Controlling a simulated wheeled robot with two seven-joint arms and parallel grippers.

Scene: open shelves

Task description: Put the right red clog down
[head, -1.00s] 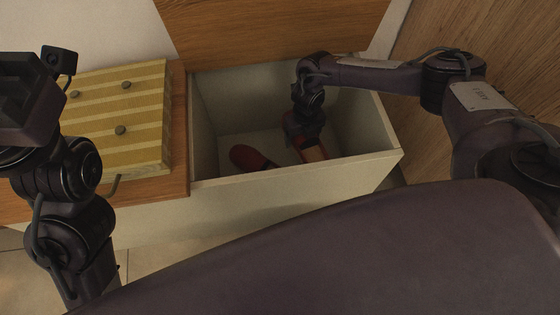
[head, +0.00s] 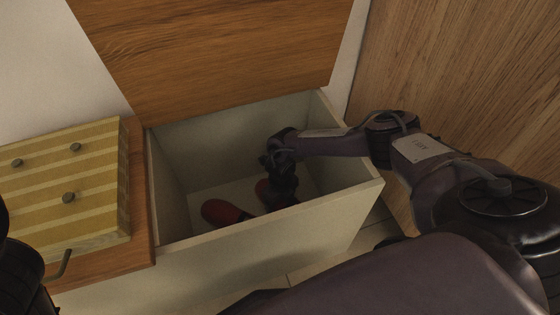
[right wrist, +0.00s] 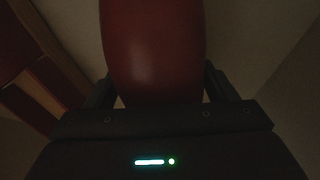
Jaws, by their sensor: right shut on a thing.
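The right red clog (right wrist: 152,45) is between the two fingers of my right gripper (right wrist: 160,88) in the right wrist view. In the head view my right gripper (head: 281,199) is down inside the open pale chest (head: 270,234), and the clog it holds (head: 263,189) is partly hidden behind it. Another red clog (head: 224,212) lies on the chest floor to the left. I cannot tell whether the held clog touches the floor. My left gripper is out of view.
The chest's wooden lid (head: 215,55) stands open at the back. A striped yellow board with dark knobs (head: 65,185) lies on the wooden top (head: 140,195) left of the opening. A wood panel wall (head: 460,75) rises at the right.

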